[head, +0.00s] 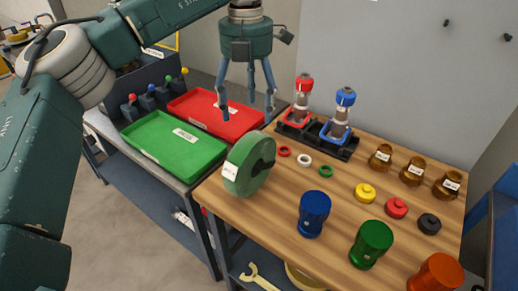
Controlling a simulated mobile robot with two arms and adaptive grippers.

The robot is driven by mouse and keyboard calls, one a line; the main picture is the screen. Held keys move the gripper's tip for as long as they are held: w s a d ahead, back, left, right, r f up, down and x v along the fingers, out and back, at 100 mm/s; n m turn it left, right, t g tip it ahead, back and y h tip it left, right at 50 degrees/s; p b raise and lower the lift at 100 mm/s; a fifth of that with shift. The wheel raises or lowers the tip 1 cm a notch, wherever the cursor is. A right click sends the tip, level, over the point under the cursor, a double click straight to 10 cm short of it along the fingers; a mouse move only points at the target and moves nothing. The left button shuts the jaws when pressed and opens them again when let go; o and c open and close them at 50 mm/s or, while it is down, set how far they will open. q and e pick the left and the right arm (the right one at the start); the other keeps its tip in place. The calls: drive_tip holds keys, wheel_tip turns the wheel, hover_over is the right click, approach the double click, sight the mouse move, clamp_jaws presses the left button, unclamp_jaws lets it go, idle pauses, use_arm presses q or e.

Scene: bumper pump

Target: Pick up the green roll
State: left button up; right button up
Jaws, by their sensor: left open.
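The fingertips are apart from the roll. My right gripper does not show.
A green tray (160,128) and a red tray (190,98) lie left of the roll. Red and blue pumps stand in a black holder (340,150). Several rings, caps, brown pieces and blue (313,212), green (371,243) and orange (437,274) cups occupy the table.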

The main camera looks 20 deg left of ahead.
sight(248, 136)
use_arm(q)
drive_tip(key=shift+w+a, duration=0.1)
drive_tip(key=shift+w, duration=0.1)
drive_tip(key=f, duration=0.1)
drive_tip(key=s+f, duration=0.1)
drive_tip(key=f, duration=0.1)
drive_tip(key=f+p, duration=0.1)
drive_tip(key=shift+s+f, duration=0.25)
drive_tip(key=shift+f, duration=0.05)
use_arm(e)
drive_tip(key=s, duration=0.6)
use_arm(q)
wheel_tip(248, 136, down, 4)
drive_tip(key=shift+w+f+p, duration=0.1)
drive_tip(key=shift+f+p, duration=0.05)
drive_tip(key=shift+p, duration=0.85)
drive_tip(key=shift+f, duration=0.3)
drive_tip(key=shift+w+a+f, duration=0.1)
drive_tip(key=shift+f, duration=0.1)
drive_tip(key=c, duration=1.7)
drive_tip(key=shift+r, duration=0.2)
clamp_jaws()
drive_tip(key=shift+w, duration=0.1)
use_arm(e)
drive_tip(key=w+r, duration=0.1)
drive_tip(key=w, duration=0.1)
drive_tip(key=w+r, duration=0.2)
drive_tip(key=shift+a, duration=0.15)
